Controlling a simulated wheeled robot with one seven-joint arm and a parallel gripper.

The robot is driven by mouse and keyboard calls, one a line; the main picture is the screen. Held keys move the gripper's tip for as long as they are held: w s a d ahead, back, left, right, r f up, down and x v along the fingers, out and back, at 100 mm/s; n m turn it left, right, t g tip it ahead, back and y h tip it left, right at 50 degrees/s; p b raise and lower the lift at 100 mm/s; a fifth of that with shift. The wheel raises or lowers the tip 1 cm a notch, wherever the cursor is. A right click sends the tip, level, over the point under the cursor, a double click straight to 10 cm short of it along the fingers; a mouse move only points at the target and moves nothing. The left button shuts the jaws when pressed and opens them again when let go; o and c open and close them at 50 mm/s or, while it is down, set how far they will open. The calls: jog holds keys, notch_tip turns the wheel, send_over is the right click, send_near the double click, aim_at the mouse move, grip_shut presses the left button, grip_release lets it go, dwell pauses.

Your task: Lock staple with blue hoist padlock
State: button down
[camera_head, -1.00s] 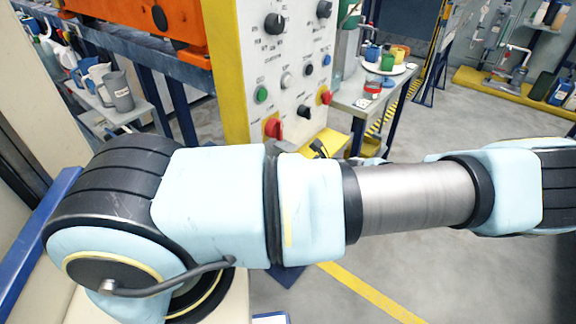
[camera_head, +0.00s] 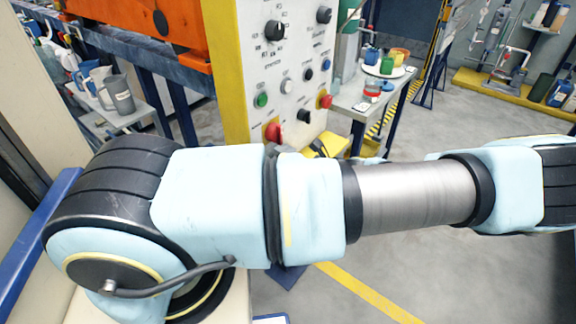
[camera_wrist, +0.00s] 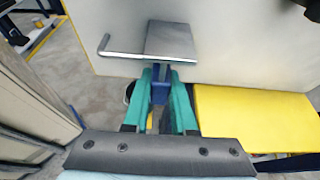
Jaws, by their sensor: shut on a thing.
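My gripper (camera_wrist: 160,90) shows in the wrist view with two teal fingers. It is shut on a small blue body, the blue padlock (camera_wrist: 160,91), mostly hidden between the fingers. Just beyond the fingertips a grey metal plate (camera_wrist: 169,40) sits on a pale panel face. A thin metal rod (camera_wrist: 125,54) with an upturned left end runs along the plate's lower edge; I cannot tell whether it is the staple. I cannot make out the padlock's shackle or whether it touches the metal. In the head view my arm hides the gripper and padlock.
A yellow-sided control panel (camera_head: 290,75) with knobs and buttons stands behind my arm. A yellow block (camera_wrist: 255,115) lies right of the fingers. A table (camera_head: 365,100) with bottles stands at right, a shelf (camera_head: 125,118) with jugs at left. The floor at right is open.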

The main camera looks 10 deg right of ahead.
jog(key=shift+f, duration=0.25)
dwell(0.4)
jog(key=c, duration=0.7)
grip_release()
jog(key=shift+o, duration=0.2)
